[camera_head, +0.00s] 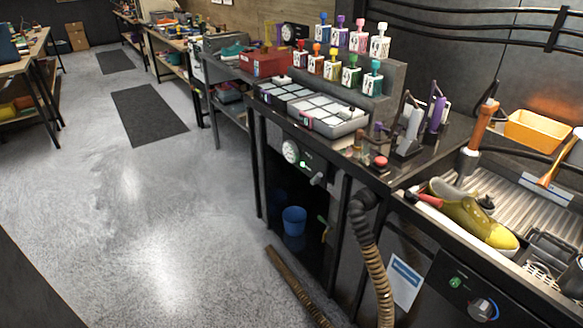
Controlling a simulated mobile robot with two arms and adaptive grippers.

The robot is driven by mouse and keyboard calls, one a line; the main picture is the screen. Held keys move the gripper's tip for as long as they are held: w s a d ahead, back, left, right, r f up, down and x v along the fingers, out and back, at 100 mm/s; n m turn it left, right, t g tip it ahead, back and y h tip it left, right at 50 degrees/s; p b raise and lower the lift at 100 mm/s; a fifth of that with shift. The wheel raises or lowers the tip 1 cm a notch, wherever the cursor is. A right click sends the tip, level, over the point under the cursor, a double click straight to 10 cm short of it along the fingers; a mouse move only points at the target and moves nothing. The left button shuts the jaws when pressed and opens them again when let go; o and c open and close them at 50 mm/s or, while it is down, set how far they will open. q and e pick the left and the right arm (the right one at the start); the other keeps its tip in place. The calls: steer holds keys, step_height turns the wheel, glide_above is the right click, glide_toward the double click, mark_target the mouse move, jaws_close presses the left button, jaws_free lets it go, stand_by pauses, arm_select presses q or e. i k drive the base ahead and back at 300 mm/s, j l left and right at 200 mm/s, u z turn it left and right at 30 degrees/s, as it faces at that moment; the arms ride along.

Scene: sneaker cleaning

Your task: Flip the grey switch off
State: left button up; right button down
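A grey lever-like switch (318,179) sticks out from a black panel on the front of the workbench, near the middle of the head view. A green light (303,163) glows beside it, and a round white-faced gauge (291,151) is to its left. A second panel at the lower right has a round grey-and-blue knob (484,309) and a green light (455,282). I cannot tell for sure which control the task names; the lever fits best. Neither of my grippers is in view.
A ribbed hose (372,260) hangs in front of the bench, right of the lever. A red button (380,162) is on the benchtop above. A blue bucket (294,220) stands under the bench. A sink (530,205) holds a yellow-green shoe (470,215). The floor (150,220) at left is clear.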

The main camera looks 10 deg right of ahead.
mark_target(316, 180)
steer(key=i+j, duration=0.2)
steer(key=i, duration=0.2)
steer(key=i+j, duration=0.2)
steer(key=i, duration=0.2)
steer(key=j+u, duration=0.05)
